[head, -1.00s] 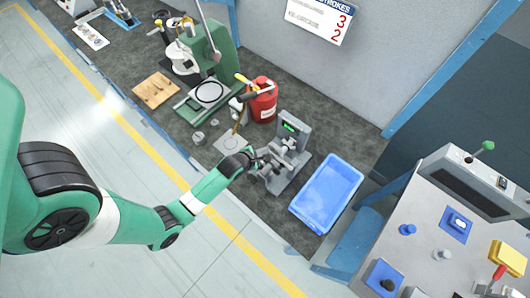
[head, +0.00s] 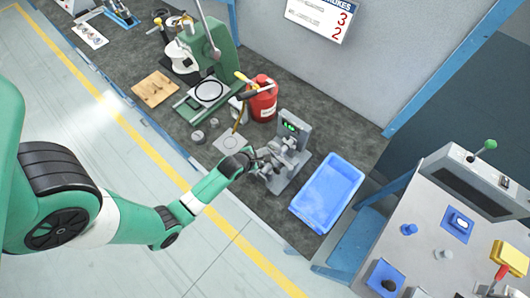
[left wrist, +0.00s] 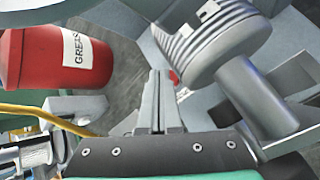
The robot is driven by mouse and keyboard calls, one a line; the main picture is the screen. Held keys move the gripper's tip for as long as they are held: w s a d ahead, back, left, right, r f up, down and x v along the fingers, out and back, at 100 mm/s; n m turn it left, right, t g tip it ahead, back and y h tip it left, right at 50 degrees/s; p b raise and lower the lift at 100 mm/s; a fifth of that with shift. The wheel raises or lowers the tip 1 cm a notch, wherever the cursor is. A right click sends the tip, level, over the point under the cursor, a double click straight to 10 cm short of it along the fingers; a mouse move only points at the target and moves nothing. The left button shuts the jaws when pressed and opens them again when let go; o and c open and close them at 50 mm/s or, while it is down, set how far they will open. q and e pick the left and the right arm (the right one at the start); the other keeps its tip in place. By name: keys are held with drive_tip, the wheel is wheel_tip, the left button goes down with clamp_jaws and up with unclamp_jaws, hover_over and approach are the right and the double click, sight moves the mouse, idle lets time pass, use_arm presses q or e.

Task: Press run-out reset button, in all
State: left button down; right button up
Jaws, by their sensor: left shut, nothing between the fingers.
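The run-out gauge stand (head: 293,132) is a grey post with a lit green display, on the dark bench mat in the head view. My left gripper (head: 268,158) is at its front, among the grey fixture parts. In the left wrist view the left gripper (left wrist: 160,78) is shut and empty, its fingers pointing away from the camera. A small red spot, possibly the reset button (left wrist: 174,76), shows just right of the fingertips, partly hidden by a ribbed grey cylinder (left wrist: 215,40). I cannot tell whether the fingers touch it. My right gripper is not in view.
A blue bin (head: 328,193) stands right of the gauge. A red grease container (head: 262,100) and a green press (head: 215,45) stand behind and left. The ribbed cylinder crowds the fingers. A control panel (head: 440,225) is at the right.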

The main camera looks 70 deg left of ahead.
use_arm(q)
drive_tip(key=shift+f, duration=0.35)
drive_tip(key=shift+r, duration=0.1)
idle(0.4)
drive_tip(key=shift+r+p, duration=0.55)
drive_tip(key=shift+r, duration=0.15)
wheel_tip(320, 180, up, 5)
drive_tip(key=p, duration=0.4)
drive_tip(key=shift+p, duration=0.35)
idle(0.5)
